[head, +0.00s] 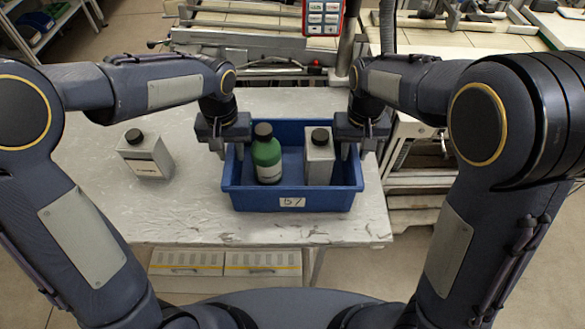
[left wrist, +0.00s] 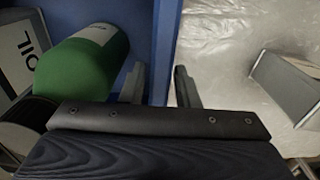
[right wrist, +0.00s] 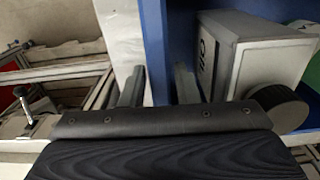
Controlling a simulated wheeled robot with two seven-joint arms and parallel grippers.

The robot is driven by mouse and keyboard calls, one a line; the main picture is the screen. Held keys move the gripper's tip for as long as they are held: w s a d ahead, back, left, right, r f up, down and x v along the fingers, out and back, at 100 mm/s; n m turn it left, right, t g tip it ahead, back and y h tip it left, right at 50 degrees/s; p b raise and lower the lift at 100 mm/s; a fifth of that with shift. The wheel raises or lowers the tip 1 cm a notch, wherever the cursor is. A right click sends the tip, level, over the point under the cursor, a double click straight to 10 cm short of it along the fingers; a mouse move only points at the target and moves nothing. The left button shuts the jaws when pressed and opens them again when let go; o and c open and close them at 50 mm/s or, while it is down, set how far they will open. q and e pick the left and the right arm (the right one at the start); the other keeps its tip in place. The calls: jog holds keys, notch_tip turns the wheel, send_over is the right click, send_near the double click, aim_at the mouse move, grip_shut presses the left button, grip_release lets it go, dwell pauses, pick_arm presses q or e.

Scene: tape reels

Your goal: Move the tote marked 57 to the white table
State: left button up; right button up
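The blue tote (head: 240,199) stands on a pale, marbled table, with a label reading 57 on its front wall. It holds a green bottle (head: 266,158) with a dark cap and a grey can (head: 319,165) with a black cap. My left gripper (head: 228,148) is over the tote's left wall (left wrist: 165,45), its fingers open on either side of it. My right gripper (head: 356,150) is over the right wall (right wrist: 155,40) in the same way, also open. Small gaps show between fingers and walls in the wrist views.
The pale table (head: 195,205) has free room left of the tote, where another grey can (head: 146,155) stands. Its right edge is close to the tote. A wooden-slatted rack (head: 420,170) is at right. Tiled workbenches and a red-framed panel (head: 323,16) are behind.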

pick_arm(q)
grip_shut()
pick_arm(e)
grip_shut()
pick_arm(q)
jog(key=shift+r, duration=0.2)
pick_arm(e)
jog(key=shift+r, duration=0.2)
